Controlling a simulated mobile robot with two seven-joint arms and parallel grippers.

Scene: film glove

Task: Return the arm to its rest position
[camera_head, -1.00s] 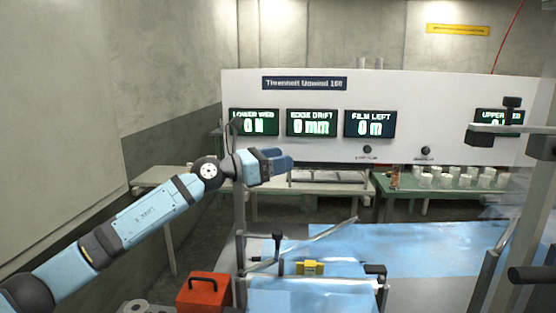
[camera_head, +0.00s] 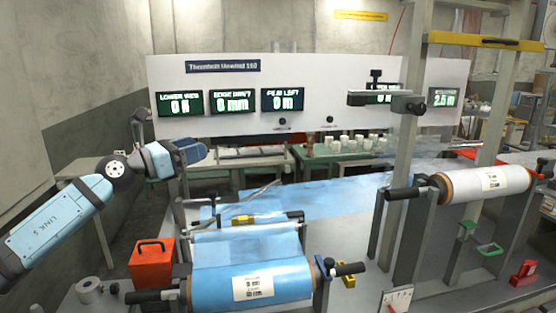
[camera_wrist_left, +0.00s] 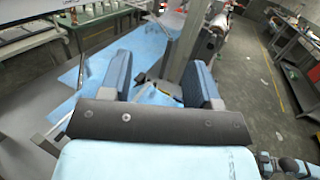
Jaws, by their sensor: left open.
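My left arm comes in from the left in the head view, with its wrist bent and its gripper (camera_head: 190,151) pointing right, in front of the white display panel. In the left wrist view the two blue fingers of the left gripper (camera_wrist_left: 158,80) stand wide apart with nothing between them. Beyond them lie blue film and machine posts. The gripper is raised above the film and touches nothing that I can see. My right gripper is in neither view.
A blue film roll (camera_head: 252,286) lies at the front and a white roll (camera_head: 487,184) at the right. A red box (camera_head: 152,266) stands at the left. White cups (camera_head: 345,143) stand on a green table behind. Upright posts rise at the right.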

